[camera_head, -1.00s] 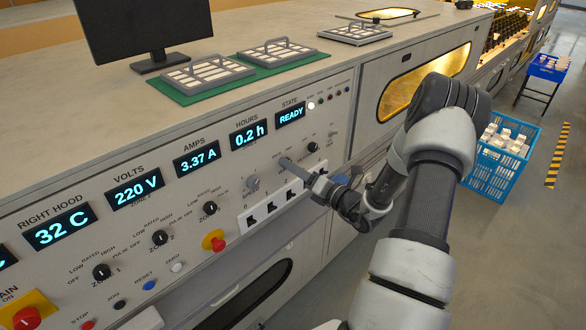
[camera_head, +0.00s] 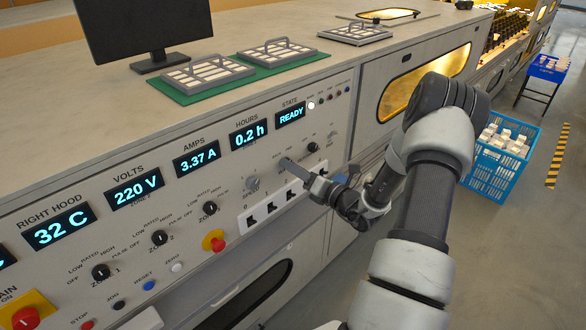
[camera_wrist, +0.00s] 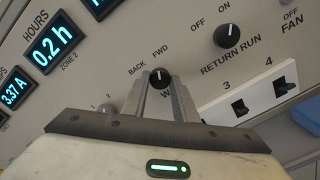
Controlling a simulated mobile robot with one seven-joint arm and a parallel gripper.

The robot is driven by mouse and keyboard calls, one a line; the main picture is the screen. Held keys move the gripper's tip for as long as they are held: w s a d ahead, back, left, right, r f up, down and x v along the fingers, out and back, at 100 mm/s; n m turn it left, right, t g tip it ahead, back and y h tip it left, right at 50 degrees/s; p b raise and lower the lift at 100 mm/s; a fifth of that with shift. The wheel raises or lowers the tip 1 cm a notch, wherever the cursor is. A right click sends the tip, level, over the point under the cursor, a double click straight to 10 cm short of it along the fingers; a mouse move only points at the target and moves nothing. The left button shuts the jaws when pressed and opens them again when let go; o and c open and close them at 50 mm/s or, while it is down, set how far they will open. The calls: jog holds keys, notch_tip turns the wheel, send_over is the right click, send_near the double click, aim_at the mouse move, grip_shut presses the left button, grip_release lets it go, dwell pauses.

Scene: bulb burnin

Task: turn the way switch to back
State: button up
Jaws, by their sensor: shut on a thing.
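The way switch (camera_wrist: 160,77) is a small black knob with a white mark, on the panel between the labels BACK and FWD in the wrist view. Its mark points roughly up in that view; I cannot tell exactly which label it meets. My gripper (camera_wrist: 161,84) has its two fingers on either side of the knob, shut on it. In the head view my gripper (camera_head: 287,164) reaches the panel below the READY display, and its fingers hide the knob.
The RETURN RUN knob (camera_wrist: 227,36) sits to the right, above a strip of rocker switches (camera_wrist: 262,94). In the head view a grey knob (camera_head: 252,183) is close left of my fingers. A red emergency button (camera_head: 215,241) is lower left. A blue crate (camera_head: 490,172) stands on the floor at right.

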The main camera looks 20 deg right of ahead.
jog(key=shift+n+b, duration=2.95)
jog(key=shift+n, duration=2.55)
jog(key=o, duration=1.1)
jog(key=shift+c, duration=0.2)
jog(key=shift+s+d, duration=0.1)
jog(key=p+v, duration=0.1)
jog(key=v, duration=1.6)
jog(key=shift+r, duration=0.1)
